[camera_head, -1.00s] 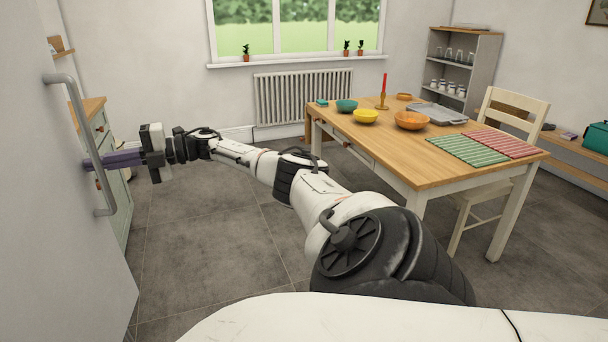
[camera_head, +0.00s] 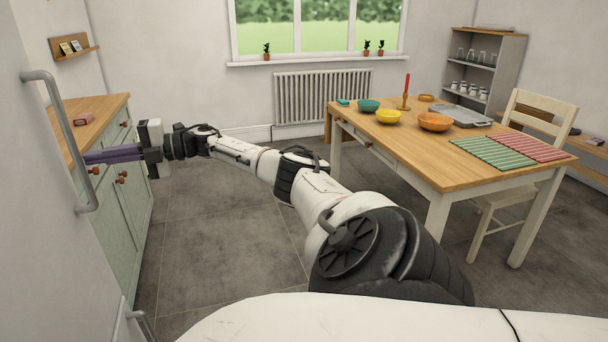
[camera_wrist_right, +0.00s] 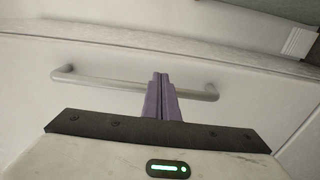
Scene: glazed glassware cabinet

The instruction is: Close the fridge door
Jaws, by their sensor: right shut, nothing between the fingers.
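The fridge door (camera_head: 32,200) is a plain white panel along the left edge of the head view, with a long grey bar handle (camera_head: 70,130). In the right wrist view the same door (camera_wrist_right: 240,105) shows with its handle (camera_wrist_right: 105,80) running across. My right arm reaches left across the head view. My right gripper (camera_head: 88,158) has purple fingers, shut and empty, with the tips by the handle. In the right wrist view the shut fingers (camera_wrist_right: 160,78) overlap the bar; I cannot tell whether they touch it. My left gripper is not in view.
A green cabinet with a wooden top (camera_head: 100,115) stands just beyond the door. A second handle (camera_head: 142,324) shows at lower left. A wooden table (camera_head: 400,150) with bowls and a chair (camera_head: 535,110) stand at right. Floor (camera_head: 220,215) between cabinet and table is clear.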

